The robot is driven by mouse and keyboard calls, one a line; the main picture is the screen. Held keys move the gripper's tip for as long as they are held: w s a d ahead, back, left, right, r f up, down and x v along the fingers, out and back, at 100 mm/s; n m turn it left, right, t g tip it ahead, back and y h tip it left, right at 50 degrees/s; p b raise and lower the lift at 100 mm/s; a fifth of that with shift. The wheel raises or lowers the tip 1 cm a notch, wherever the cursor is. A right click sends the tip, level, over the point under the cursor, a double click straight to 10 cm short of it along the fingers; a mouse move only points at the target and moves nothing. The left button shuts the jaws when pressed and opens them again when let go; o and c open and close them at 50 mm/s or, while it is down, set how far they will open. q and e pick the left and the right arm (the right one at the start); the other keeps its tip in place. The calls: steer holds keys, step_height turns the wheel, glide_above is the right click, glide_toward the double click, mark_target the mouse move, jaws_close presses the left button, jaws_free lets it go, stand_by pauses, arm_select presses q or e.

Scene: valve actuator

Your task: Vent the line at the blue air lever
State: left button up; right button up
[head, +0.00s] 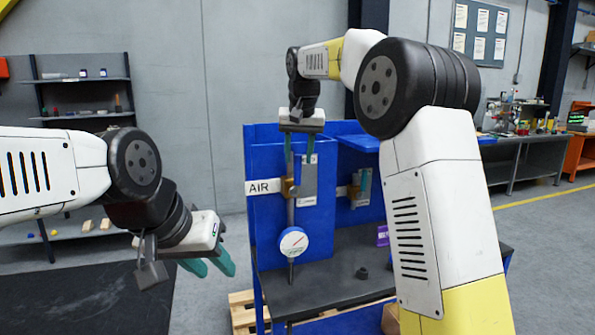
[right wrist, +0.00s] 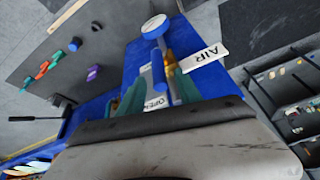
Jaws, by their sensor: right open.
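The blue air lever (right wrist: 158,72) stands in the right wrist view beside a brass valve body (right wrist: 170,55), with the white AIR label (right wrist: 205,60) to its right. In the head view the brass valve (head: 290,188) sits on a vertical grey pipe beside the AIR label (head: 262,186). My right gripper (head: 299,158) is open, pointing down just above the valve. In the right wrist view its teal fingers (right wrist: 158,92) lie on either side of the lever; contact cannot be told. My left gripper (head: 208,268) has its teal fingers apart and looks empty, left of the stand.
A round white gauge (head: 293,242) hangs below the valve. An OPEN plate (right wrist: 156,102) shows near the fingers. A second valve (head: 354,191) is further right on the blue stand (head: 262,150). A purple item (head: 382,235) and a dark round part (head: 362,272) are on its grey bench top.

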mark_target(297, 176)
steer(key=x, duration=0.5)
steer(key=shift+w+f, duration=0.1)
steer(key=shift+f, duration=0.3)
jaws_close()
stand_by(1.0)
